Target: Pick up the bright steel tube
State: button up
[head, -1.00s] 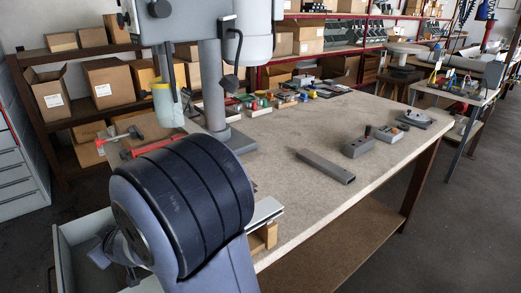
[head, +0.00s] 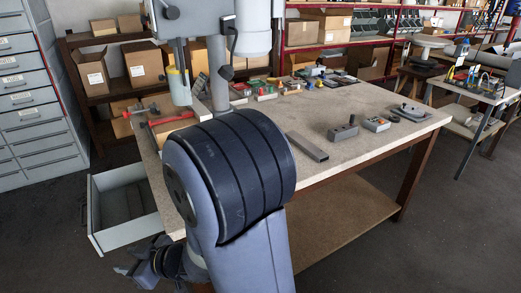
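My gripper (head: 130,270) shows only in part at the lower left of the head view, low in front of the open drawer. My own dark arm joint hides much of it, and I cannot tell whether its fingers are open or shut. No bright steel tube can be made out for sure now. A dull grey rectangular bar (head: 307,147) lies flat on the workbench (head: 350,110), right of my arm and well away from my gripper. My arm hides the near left part of the bench top.
A pale drawer (head: 97,222) stands open left of the bench. A grey drawer cabinet (head: 40,125) is at the far left. A drill press column (head: 218,75) rises behind my arm.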

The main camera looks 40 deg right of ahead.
aim_at(318, 155)
jog(key=k+z, duration=0.15)
jog(key=z, duration=0.25)
jog(key=k+l+z, duration=0.1)
jog(key=z, duration=0.3)
jog(key=k+l+z, duration=0.15)
jog(key=z, duration=0.25)
jog(key=i+l+z, duration=0.15)
jog(key=i+l, duration=0.3)
jog(key=i+l+z, duration=0.15)
jog(key=i+l, duration=0.2)
jog(key=i, duration=0.35)
